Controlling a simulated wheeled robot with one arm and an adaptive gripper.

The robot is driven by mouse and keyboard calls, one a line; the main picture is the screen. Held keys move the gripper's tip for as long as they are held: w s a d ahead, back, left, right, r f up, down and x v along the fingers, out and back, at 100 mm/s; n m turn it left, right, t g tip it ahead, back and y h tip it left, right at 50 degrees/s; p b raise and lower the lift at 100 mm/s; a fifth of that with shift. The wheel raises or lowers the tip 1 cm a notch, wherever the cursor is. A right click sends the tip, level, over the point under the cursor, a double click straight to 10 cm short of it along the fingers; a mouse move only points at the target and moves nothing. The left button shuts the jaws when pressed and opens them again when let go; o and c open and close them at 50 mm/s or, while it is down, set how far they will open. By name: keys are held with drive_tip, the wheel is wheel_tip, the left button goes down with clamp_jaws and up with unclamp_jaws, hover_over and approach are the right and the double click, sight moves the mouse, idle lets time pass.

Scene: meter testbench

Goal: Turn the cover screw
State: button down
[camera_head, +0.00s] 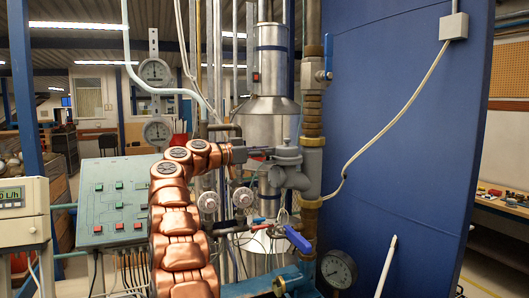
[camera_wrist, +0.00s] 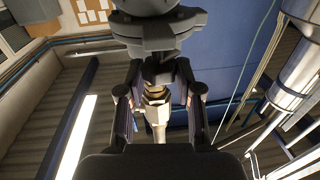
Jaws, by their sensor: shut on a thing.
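The grey meter body (camera_head: 288,168) sits in the vertical pipe run, left of the blue panel. My copper-coloured arm comes up from below and bends right toward its left side. My gripper (camera_head: 262,152) is at that side, small and partly hidden. In the wrist view the two dark fingers of my gripper (camera_wrist: 158,70) reach up to the dark grey body (camera_wrist: 155,25) and are shut on a small part there. This appears to be the cover screw, mostly hidden between the fingertips. A brass fitting on a pipe (camera_wrist: 156,100) shows behind, between the fingers.
A blue-handled valve (camera_head: 298,240) and a round gauge (camera_head: 338,269) are below the meter. A control box (camera_head: 112,200) stands left. The blue panel (camera_head: 405,130) closes off the right side.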

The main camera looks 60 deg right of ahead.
drive_tip(key=shift+g, duration=0.3)
idle(0.5)
drive_tip(key=c, duration=0.8)
unclamp_jaws()
drive_tip(key=shift+o, duration=0.2)
drive_tip(key=v, duration=1.2)
drive_tip(key=shift+r, duration=0.15)
